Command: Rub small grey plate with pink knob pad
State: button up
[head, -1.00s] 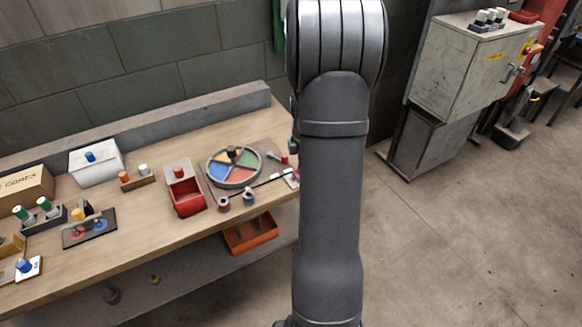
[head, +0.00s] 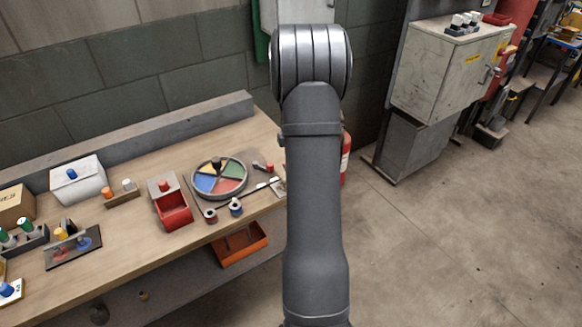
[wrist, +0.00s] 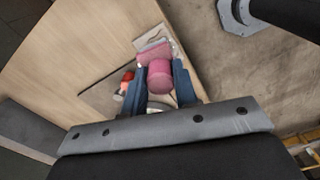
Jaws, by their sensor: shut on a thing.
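My gripper (wrist: 160,72) is shut on the pink knob pad (wrist: 158,80), its blue fingers on either side of the pink knob. The wider pink pad part shows just beyond the knob. A small pale grey plate (wrist: 152,43) lies at the table's edge, beside and partly behind the pad in the wrist view. I cannot tell whether pad and plate touch. In the head view the plate (head: 279,187) is partly hidden by my arm, and the gripper and pad are out of sight.
A red-ended piece (wrist: 127,77) lies left of the gripper. The wooden table (head: 150,258) also bears a colored wheel (head: 219,182), a red open box (head: 175,212), two small spools and a white box (head: 77,181). The table's edge is close to the plate; floor lies beyond.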

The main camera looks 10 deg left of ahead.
jog(key=shift+w+a+f, duration=0.1)
jog(key=shift+w+f, duration=0.3)
jog(key=shift+f, duration=0.85)
jog(key=shift+w+d+f, duration=0.1)
jog(key=shift+w+f, duration=0.35)
jog(key=shift+f, duration=0.85)
jog(key=shift+w+a+f, duration=0.1)
jog(key=shift+w+f, duration=0.3)
jog(key=shift+f, duration=1.55)
jog(key=shift+s+a+r, duration=0.15)
jog(key=shift+s+a, duration=1)
jog(key=shift+c, duration=0.3)
jog(key=shift+s+a, duration=1.45)
jog(key=shift+s, duration=0.05)
jog(key=shift+w+d, duration=2.7)
jog(key=shift+s+a, duration=0.1)
jog(key=shift+s, duration=0.55)
jog(key=shift+s+a, duration=2.4)
jog(key=shift+s, duration=0.05)
jog(key=shift+w+d, duration=2.8)
jog(key=shift+w, duration=0.05)
jog(key=shift+s+a+r, duration=0.1)
jog(key=shift+r, duration=3.95)
